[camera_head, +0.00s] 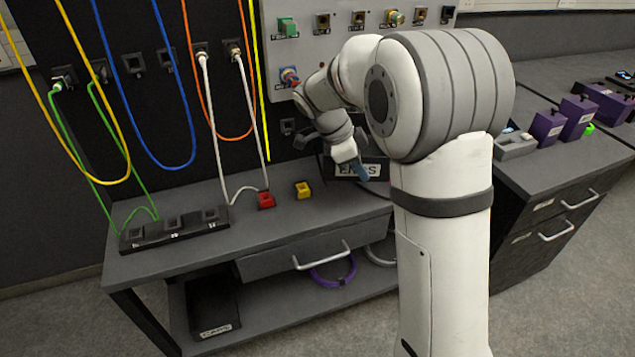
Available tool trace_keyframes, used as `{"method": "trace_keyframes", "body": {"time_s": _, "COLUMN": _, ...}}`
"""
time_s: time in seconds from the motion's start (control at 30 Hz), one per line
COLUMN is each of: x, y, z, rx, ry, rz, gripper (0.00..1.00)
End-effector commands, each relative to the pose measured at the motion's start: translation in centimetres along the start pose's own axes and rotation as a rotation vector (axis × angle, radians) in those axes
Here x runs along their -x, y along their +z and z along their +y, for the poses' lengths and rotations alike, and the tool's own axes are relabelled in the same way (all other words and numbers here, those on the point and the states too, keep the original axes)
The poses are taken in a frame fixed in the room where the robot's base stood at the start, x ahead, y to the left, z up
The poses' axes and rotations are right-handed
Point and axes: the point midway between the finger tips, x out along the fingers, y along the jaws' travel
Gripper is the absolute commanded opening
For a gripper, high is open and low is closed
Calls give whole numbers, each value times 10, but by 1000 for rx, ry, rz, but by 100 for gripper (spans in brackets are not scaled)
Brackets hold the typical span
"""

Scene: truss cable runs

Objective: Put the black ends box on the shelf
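The black ends box (377,188) stands on the bench top at the back, near the wall panel. Its white label reads ENDS, and my arm hides part of the box. My gripper (356,165) is in front of the box and overlaps its label in the picture. A small blue piece shows at the gripper's tip; I cannot tell if it is held or is part of the finger. Whether the gripper touches the box is unclear. The lower shelf (290,305) is under the bench top, below a drawer.
Another black labelled box (212,305) sits at the shelf's left end, with a purple cable coil (333,275) to its right. Cables hang at left.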

Motion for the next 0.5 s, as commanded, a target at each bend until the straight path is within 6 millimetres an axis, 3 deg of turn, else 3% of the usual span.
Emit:
{"method": "trace_keyframes", "body": {"time_s": 0.2, "x": -37, "y": 19, "z": 0, "rx": 0, "ry": 6, "rz": 2, "gripper": 0}}
{"method": "trace_keyframes", "body": {"time_s": 0.5, "x": -62, "y": 32, "z": 0, "rx": -4, "ry": 6, "rz": 1, "gripper": 0}}
